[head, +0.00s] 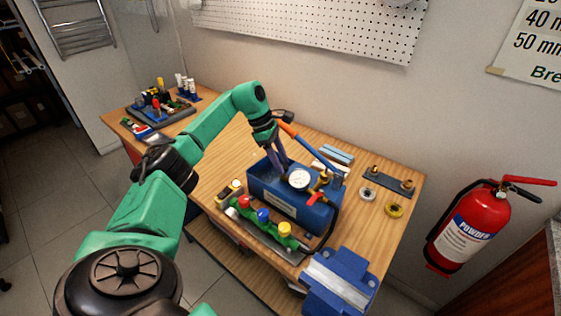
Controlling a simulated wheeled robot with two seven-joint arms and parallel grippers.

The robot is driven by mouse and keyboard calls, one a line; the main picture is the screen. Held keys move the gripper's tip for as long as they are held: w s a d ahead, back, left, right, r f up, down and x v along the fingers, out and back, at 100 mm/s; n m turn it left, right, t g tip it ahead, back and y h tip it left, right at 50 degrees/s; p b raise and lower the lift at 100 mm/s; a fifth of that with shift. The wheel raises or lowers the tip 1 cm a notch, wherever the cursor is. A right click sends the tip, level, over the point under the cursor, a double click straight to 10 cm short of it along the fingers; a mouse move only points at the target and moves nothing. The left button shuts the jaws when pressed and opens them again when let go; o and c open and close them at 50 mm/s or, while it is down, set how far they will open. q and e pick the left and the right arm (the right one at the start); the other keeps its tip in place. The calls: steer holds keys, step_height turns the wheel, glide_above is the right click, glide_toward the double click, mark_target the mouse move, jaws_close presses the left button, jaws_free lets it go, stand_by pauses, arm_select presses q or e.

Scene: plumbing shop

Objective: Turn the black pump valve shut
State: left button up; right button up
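The blue pump box (282,206) stands on the wooden bench, with a round white gauge (299,179) on top. A red-handled brass valve (316,198) sits at its right end. I cannot make out a black valve on the pump; my gripper may hide it. My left gripper (281,172) points down over the left part of the pump, just left of the gauge. Its fingers are dark and small, so their gap and any contact are unclear. My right gripper is out of view.
The pump lever (310,146) with an orange grip rises beside my gripper. A row of colour-capped valves (263,216) lies in front of the pump. A blue vise (338,283) is at the front right. Brass fittings on a dark plate (389,181) lie right.

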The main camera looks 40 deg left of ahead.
arm_select(q)
steer(key=shift+a+r, duration=0.2)
steer(key=shift+r, duration=0.2)
steer(key=v, duration=1.3)
steer(key=shift+s+r+b, duration=0.15)
steer(key=shift+r+b, duration=0.15)
steer(key=shift+b, duration=0.1)
steer(key=shift+f, duration=0.1)
